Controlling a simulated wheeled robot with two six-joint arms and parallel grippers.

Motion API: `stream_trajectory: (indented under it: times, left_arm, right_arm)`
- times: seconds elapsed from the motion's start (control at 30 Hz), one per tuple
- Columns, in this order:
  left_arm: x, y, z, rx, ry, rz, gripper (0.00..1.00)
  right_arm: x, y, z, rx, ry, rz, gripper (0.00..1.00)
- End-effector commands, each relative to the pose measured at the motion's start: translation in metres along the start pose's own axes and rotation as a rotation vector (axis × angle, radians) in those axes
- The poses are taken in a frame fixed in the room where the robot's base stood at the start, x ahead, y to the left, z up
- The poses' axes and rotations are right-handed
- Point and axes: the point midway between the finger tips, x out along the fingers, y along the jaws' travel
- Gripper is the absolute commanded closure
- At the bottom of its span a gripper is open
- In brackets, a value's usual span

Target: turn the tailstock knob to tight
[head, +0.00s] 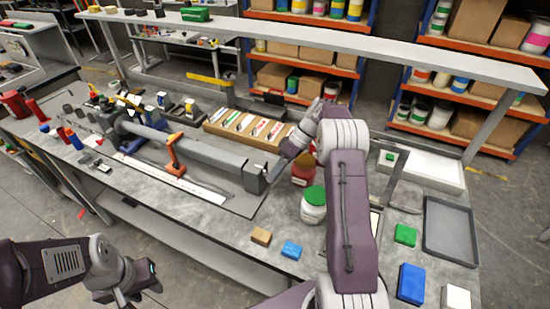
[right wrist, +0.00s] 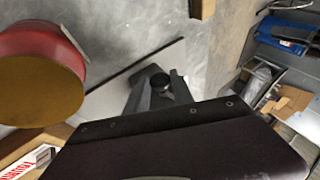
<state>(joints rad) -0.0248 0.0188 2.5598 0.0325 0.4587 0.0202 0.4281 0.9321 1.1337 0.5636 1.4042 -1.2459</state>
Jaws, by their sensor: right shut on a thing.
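The tailstock (head: 255,180) is the grey block at the right end of the long grey tube fixture on the bench. My right gripper (head: 276,172) reaches it from the right in the head view. In the right wrist view my right gripper (right wrist: 160,92) is shut on the dark round tailstock knob (right wrist: 161,82), with grey fingers on either side. The knob's setting cannot be read, and the knob is hidden in the head view. My left gripper (head: 140,286) hangs in front of the bench at lower left, away from the fixture; its finger gap is unclear.
A red jar (head: 302,170) and a white jar with green lid (head: 313,206) stand close right of the tailstock; the red one shows large in the wrist view (right wrist: 36,75). A partitioned wooden box (head: 250,128) lies behind. Small blocks lie at the front.

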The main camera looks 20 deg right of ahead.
Motion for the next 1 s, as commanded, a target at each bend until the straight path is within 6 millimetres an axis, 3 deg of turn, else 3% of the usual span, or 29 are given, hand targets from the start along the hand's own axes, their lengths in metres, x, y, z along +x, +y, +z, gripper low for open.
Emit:
stream_trajectory:
  times: [0.03, 0.13, 0.53, 1.0]
  left_arm:
    - [-0.0165, 0.0003, -0.0017, 0.000, 0.000, 0.000, 0.64]
    - [-0.0202, 0.0004, -0.0020, 0.000, 0.000, 0.000, 0.64]
    - [-0.0205, 0.0004, -0.0019, 0.000, -0.001, 0.000, 0.64]
    - [-0.0198, 0.0004, -0.0019, 0.000, 0.000, 0.000, 0.64]
  right_arm:
    - [-0.0066, -0.0018, -0.0026, 0.014, 0.001, -0.033, 1.00]
    - [-0.0029, 0.0016, -0.0013, 0.038, 0.003, -0.088, 1.00]
    - [0.0011, 0.0058, 0.0002, 0.089, 0.002, -0.217, 1.00]
    - [0.0003, 0.0058, 0.0000, 0.106, 0.002, -0.254, 1.00]
